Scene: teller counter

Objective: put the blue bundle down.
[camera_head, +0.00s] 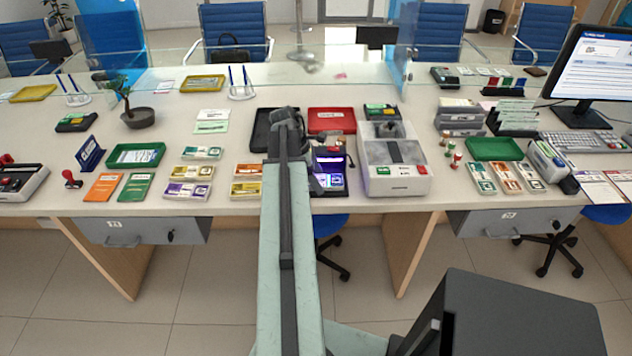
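My arm reaches up the middle of the picture, over the front edge of the counter. My gripper (298,120) is at its far end, dark and small, over the counter near a black tray. The arm covers much of that area, and I cannot make out the fingers or whether they hold anything. No clearly blue bundle shows apart from a bundle-like item (328,181) in blue-violet light, just right of the arm, at a dark device. I cannot tell its true colour.
The counter (225,208) holds banded bundles (195,172) left of the arm. A black tray (262,132) and red tray (331,120) lie behind. A grey machine (393,160) stands right. A glass screen runs along the back. Bare counter shows around the potted plant (137,117).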

